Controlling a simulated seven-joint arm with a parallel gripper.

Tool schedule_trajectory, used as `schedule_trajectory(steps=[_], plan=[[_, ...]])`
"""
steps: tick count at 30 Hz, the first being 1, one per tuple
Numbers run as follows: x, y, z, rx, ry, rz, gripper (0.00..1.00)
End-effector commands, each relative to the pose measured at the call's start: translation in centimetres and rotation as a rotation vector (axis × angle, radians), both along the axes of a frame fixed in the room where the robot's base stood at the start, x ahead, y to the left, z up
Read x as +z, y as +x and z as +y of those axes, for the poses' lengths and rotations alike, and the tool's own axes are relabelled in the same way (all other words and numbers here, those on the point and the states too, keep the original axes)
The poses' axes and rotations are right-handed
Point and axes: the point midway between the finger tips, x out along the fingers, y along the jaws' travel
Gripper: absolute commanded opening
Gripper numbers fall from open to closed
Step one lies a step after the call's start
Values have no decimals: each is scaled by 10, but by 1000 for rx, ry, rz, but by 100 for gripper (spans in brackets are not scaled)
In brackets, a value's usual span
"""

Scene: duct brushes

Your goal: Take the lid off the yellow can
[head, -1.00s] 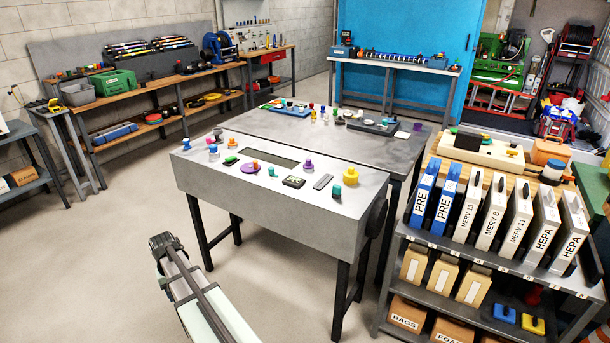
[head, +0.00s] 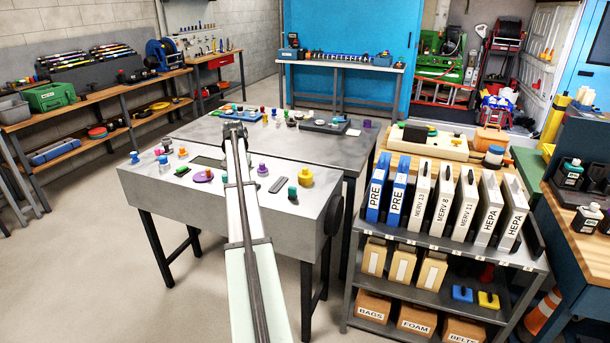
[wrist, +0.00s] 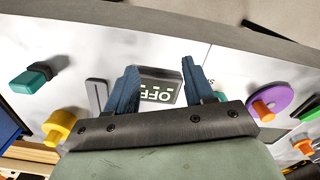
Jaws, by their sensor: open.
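The yellow can (head: 305,178) stands upright on the right part of the light grey duct top, with a narrower yellow knob on its top. A yellow knobbed piece, which looks like the same can, shows at the left of the wrist view (wrist: 60,127), partly cut by my gripper's body. My gripper (wrist: 160,68) is open and empty, above the duct top, with a dark OFF plate (wrist: 160,88) seen between its fingers. In the head view my gripper (head: 234,128) is small and to the left of the can. Whether anything touches the fingers is not visible.
A grey slotted bar (head: 277,185) and a purple disc with an orange knob (head: 203,176) are nearby. A shelf with filter boxes (head: 445,200) stands to the right. The grey table (head: 330,145) behind holds several small pieces.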

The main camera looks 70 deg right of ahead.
Motion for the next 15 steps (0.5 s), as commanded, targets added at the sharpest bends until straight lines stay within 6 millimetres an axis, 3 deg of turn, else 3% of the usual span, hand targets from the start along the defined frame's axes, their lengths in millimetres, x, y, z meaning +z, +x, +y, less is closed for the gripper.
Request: schedule_trajectory(steps=[1, 6, 10, 15], plan=[[17, -16, -31, -44, -3, -2, 53], [67, -78, -102, -173, -2, -1, 53], [101, -124, -144, -257, -1, 0, 53], [131, -167, -175, -330, 0, 1, 53]])
